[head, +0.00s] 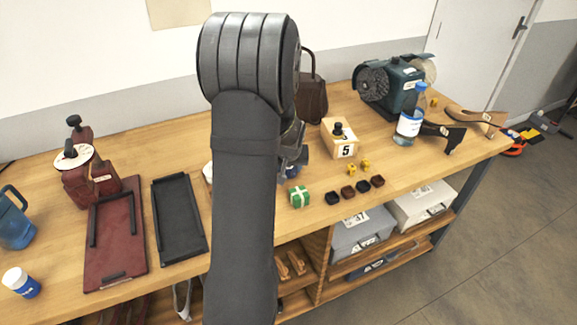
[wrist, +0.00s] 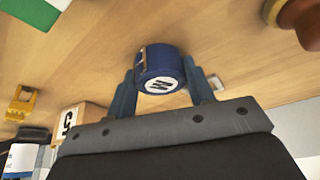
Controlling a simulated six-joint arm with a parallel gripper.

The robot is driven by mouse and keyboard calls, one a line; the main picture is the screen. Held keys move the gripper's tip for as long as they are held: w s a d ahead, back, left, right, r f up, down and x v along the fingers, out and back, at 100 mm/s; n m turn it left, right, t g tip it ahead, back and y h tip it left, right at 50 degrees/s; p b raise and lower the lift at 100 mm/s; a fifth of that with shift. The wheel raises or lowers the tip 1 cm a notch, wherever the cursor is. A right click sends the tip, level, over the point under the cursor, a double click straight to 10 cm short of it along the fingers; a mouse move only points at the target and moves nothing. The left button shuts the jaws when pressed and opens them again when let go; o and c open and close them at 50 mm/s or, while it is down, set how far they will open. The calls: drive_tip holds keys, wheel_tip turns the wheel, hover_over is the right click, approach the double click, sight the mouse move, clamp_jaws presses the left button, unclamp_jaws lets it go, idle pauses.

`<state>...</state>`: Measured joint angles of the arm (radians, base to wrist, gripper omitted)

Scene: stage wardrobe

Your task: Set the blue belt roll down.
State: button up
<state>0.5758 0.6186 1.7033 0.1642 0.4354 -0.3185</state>
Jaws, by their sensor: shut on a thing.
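The blue belt roll (wrist: 160,60) is a short dark-blue cylinder with a white round label marked M. It sits between the two blue fingers of my gripper (wrist: 160,84) in the wrist view, and the fingers press on its sides. The wooden tabletop shows behind it; I cannot tell whether the roll touches it. In the head view my arm hides most of the gripper, and only a small dark-blue patch shows beside the arm, which I cannot name for sure.
A green-and-white box (head: 299,197), several small dark cups (head: 347,191) and yellow dice (head: 365,166) lie right of my arm. A wooden block marked 5 (head: 346,150) stands behind them. A black tray (head: 180,220) and a dark-red board (head: 121,255) lie left.

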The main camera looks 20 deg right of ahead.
drive_tip(key=o, duration=1)
drive_tip(key=v, duration=1.2)
drive_tip(key=shift+r, duration=0.15)
drive_tip(key=x, duration=1.2)
drive_tip(key=shift+r, duration=1.05)
